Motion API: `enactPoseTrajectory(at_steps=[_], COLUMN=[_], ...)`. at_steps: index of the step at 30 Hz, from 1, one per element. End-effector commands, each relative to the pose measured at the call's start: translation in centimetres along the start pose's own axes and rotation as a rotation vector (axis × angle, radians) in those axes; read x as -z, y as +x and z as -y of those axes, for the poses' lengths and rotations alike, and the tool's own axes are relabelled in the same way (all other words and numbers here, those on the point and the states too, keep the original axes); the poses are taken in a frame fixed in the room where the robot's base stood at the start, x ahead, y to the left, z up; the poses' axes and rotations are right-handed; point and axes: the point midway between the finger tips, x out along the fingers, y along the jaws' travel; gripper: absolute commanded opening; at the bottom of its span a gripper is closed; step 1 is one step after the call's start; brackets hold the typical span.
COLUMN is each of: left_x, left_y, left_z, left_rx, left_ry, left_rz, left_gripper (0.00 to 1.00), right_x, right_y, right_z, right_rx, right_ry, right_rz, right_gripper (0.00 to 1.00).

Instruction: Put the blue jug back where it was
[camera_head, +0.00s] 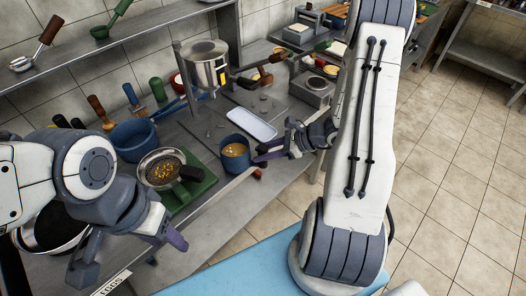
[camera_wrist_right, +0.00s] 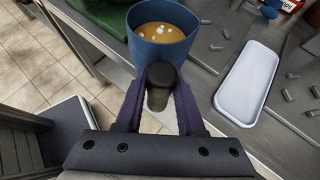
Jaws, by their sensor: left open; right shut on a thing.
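The blue jug (camera_head: 235,152) is a small blue vessel with brown liquid and pale bits inside, near the counter's front edge. My right gripper (camera_head: 262,154) is shut on its dark handle. In the right wrist view the blue jug (camera_wrist_right: 160,38) is upright just beyond the fingers, and my right gripper (camera_wrist_right: 160,90) grips the dark handle between its purple fingers. I cannot tell whether the jug's base touches the counter. My left gripper (camera_head: 128,262) is open and empty at the lower left, in front of the counter edge.
A white-blue tray (camera_head: 250,124) lies just behind the jug; it also shows in the right wrist view (camera_wrist_right: 250,80). A pan of food (camera_head: 160,170) sits on a green board (camera_head: 203,187) to the left. A larger blue pot (camera_head: 133,140) and a metal dispenser (camera_head: 206,68) stand farther back.

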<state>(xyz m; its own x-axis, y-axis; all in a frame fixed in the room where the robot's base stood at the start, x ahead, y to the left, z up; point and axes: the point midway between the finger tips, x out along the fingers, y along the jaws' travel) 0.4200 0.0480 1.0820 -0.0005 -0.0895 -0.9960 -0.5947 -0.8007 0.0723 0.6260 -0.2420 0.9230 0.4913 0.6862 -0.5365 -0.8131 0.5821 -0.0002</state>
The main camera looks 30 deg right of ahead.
Motion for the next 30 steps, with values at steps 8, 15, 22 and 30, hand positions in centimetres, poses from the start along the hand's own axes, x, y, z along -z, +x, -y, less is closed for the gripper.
enactPoseTrajectory(at_steps=[8,15,22,30], left_x=[0.0,0.0,0.0,-0.1], left_y=[0.0,0.3,0.7,1.0], left_z=[0.0,0.0,0.1,0.1], left_rx=[0.0,0.0,0.0,0.0], left_ry=[0.0,0.0,0.0,0.0], left_rz=[0.0,0.0,0.0,0.0], left_gripper=[0.5,0.5,0.5,0.5], right_x=[-0.1,0.2,0.5,0.8], right_y=[0.0,0.2,0.4,0.6], right_z=[0.0,0.0,0.0,0.0], right_rx=[0.0,0.0,0.0,0.0], right_ry=[0.0,0.0,0.0,0.0], right_rz=[0.003,0.003,0.003,0.003], right_gripper=[0.0,0.0,0.0,0.0])
